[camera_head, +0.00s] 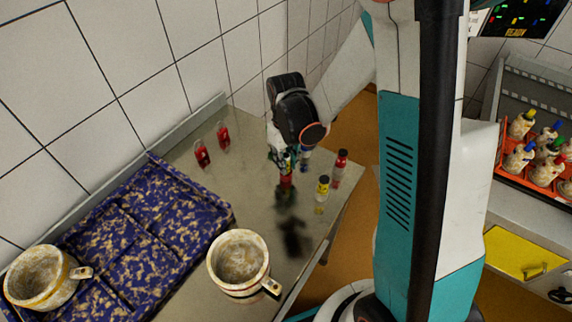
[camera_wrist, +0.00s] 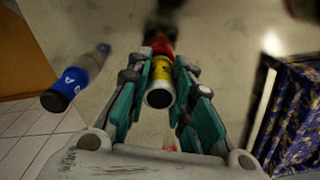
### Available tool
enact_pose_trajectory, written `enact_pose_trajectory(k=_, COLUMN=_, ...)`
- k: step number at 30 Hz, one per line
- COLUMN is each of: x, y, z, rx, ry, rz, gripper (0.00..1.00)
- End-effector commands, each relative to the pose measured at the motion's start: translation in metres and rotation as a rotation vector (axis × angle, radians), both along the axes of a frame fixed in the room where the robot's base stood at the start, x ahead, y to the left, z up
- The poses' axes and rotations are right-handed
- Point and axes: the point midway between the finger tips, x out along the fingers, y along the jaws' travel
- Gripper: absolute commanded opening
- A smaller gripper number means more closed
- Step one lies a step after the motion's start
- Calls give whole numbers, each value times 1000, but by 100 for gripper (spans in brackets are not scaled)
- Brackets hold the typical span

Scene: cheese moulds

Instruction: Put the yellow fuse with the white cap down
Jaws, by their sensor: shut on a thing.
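My gripper (camera_wrist: 160,80) is shut on a yellow fuse (camera_wrist: 162,70), whose near end shows a dark face with a pale rim in the wrist view. A red part (camera_wrist: 160,44) shows just beyond the yellow body; I cannot tell whether it belongs to the same fuse. In the head view my gripper (camera_head: 284,165) points down close above the metal table (camera_head: 185,185), with red (camera_head: 286,181) below its fingers. Most of the held fuse is hidden there. I cannot tell whether it touches the table.
Close right of my gripper stand a blue fuse (camera_head: 305,160), a yellow fuse with a dark cap (camera_head: 322,187) and a red one (camera_head: 340,163). A mottled blue tray (camera_head: 140,215) and a stained mug-like mould (camera_head: 240,262) are nearer the front.

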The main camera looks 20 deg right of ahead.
Motion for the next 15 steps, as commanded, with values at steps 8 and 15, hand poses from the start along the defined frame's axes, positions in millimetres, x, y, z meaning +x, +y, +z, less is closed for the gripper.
enact_pose_trajectory(k=8, x=0, y=0, z=-11, rx=0, ry=0, rz=0, gripper=0)
enact_pose_trajectory(k=15, x=0, y=0, z=-14, rx=0, ry=0, rz=0, gripper=30)
